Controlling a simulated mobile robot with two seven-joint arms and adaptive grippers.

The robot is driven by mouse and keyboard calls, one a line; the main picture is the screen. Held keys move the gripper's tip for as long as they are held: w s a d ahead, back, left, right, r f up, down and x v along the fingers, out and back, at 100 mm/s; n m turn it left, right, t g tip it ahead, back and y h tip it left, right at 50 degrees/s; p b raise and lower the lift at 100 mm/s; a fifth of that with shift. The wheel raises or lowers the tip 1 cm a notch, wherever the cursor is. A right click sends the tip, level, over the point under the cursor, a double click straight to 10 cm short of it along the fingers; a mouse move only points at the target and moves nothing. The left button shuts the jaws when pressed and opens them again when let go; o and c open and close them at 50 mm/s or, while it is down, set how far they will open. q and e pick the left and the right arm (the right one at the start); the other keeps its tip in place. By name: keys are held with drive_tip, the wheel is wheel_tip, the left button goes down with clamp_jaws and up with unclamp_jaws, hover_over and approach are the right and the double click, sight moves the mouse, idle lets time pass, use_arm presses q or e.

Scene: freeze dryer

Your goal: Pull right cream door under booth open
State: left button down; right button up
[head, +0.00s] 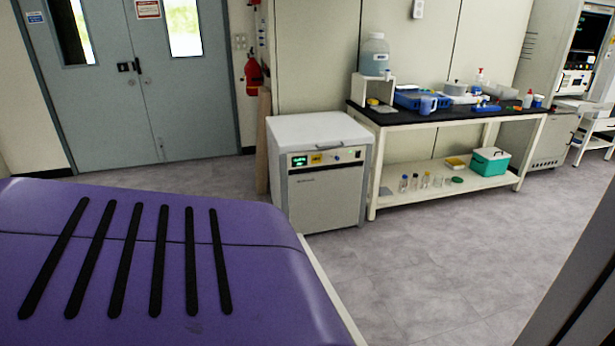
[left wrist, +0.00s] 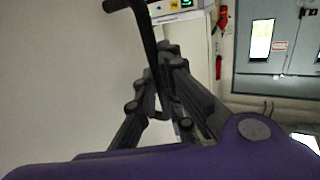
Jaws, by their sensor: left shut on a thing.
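In the left wrist view, a plain pale cream panel (left wrist: 60,80), which looks like the door, fills the left side. A black bar handle (left wrist: 147,35) is mounted on it near the top and runs down between my left gripper's fingers. My left gripper (left wrist: 165,85) is shut on this handle. The exact contact is partly hidden by the dark fingers. The door's edges and the booth above it are out of view, so I cannot tell how far it stands open. My left gripper and the door do not show in the head view. My right gripper is in neither view.
In the head view, a white freezer-like cabinet (head: 325,205) stands beside a black-topped bench (head: 470,114) with labware. Grey double doors (head: 115,115) and a red extinguisher (head: 253,75) are behind. Grey floor (head: 420,260) lies clear in front; a dark edge (head: 580,290) is at lower right.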

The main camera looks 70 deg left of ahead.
use_arm(q)
drive_tip(key=s, duration=0.6)
drive_tip(key=shift+d, duration=0.45)
drive_tip(key=c, duration=2.1)
unclamp_jaws()
drive_tip(key=shift+s, duration=0.1)
